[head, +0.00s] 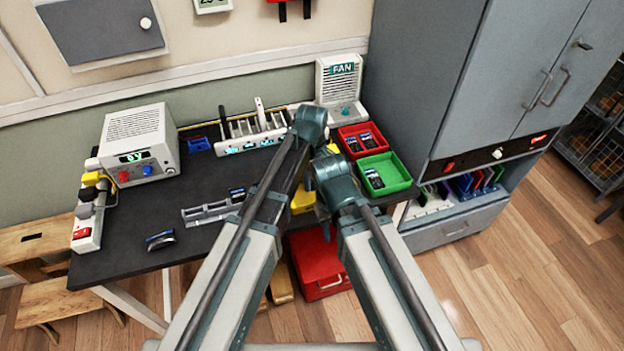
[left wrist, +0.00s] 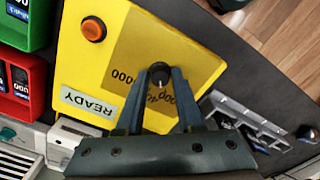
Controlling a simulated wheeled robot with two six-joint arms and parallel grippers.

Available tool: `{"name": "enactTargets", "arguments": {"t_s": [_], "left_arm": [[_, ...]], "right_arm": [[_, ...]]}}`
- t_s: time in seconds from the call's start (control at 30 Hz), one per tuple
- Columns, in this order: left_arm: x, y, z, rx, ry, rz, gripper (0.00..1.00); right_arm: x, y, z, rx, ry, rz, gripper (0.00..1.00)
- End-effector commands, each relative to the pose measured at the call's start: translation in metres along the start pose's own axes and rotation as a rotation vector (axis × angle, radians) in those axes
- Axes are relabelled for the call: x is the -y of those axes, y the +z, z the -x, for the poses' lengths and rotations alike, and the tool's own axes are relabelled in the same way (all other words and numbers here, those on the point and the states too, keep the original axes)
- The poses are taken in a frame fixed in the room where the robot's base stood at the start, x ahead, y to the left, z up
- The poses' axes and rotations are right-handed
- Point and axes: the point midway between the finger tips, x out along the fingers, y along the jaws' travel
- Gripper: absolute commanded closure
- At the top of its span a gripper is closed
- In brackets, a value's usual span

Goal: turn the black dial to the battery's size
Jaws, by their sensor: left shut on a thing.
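The black dial (left wrist: 160,72) sits on the yellow box in the left wrist view. My left gripper (left wrist: 162,77) is shut on the dial, one finger on each side of it. A short white mark on the dial points toward the picture's bottom. Number labels around the dial appear upside down and are partly hidden by the fingers; I cannot tell for sure which one the mark meets. In the head view the yellow box (head: 303,199) is mostly hidden behind my arms. Which item is the battery is unclear.
The yellow box has an orange button (left wrist: 93,31) and a READY label (left wrist: 87,101). Red (head: 348,133) and green (head: 398,187) trays hold dark labelled items. A grey rack (head: 207,213) stands left of the box.

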Motion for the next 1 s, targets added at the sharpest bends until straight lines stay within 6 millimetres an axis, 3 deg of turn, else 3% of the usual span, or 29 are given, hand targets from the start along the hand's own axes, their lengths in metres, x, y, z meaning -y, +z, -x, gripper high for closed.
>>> {"name": "enactTargets", "arguments": {"t_s": [1.0], "left_arm": [[0.0001, 0.0001, -0.0001, 0.0, 0.0, -0.96, 1.0]], "right_arm": [[0.0, 0.0, -0.0001, 0.0, 0.0, 0.0, 0.58]]}}
